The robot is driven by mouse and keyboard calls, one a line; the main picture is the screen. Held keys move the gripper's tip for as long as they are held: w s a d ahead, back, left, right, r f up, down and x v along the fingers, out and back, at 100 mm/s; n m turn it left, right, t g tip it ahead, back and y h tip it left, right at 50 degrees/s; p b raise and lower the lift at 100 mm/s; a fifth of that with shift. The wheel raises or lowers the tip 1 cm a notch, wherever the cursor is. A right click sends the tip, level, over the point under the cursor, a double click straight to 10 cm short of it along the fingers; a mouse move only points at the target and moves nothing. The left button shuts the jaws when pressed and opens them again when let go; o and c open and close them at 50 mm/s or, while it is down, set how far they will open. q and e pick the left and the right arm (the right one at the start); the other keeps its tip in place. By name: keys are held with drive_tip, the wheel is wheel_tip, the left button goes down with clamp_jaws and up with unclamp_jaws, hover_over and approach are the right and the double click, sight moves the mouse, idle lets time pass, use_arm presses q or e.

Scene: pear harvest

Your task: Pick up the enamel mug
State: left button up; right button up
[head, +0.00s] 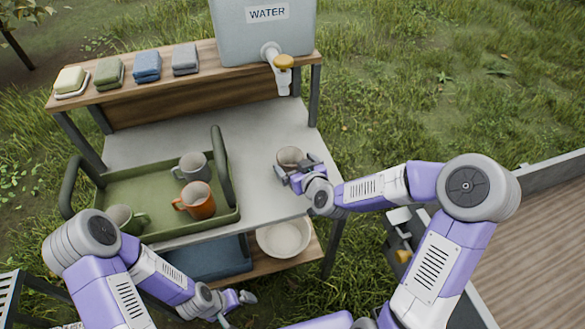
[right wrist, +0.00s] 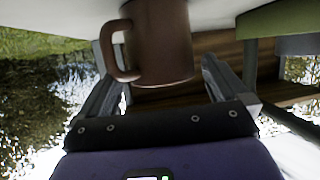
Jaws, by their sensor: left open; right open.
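A brownish mug (head: 290,156) stands on the grey table top, right of the tray. In the right wrist view the mug (right wrist: 162,45) lies between the two spread fingers, with its handle toward the left finger. My right gripper (head: 297,172) is open around the near side of the mug, partly covering it; the fingers do not appear closed on it. Three more mugs are in the tray: a grey one (head: 194,167), an orange one (head: 197,202) and a green one (head: 125,219). My left gripper (head: 238,299) is open and empty, low in front of the table.
The green tray (head: 160,236) with upright handles fills the table's left part. A water dispenser (head: 240,40) with a tap stands on the back shelf beside several soaps or cloths (head: 147,66). A white basin (head: 284,238) sits on the lower shelf.

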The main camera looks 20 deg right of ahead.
sight(285, 155)
drive_tip(key=x, duration=0.3)
drive_tip(key=shift+w+a+f+b, duration=0.1)
drive_tip(key=shift+w+f+b, duration=0.1)
drive_tip(key=shift+w+b, duration=0.15)
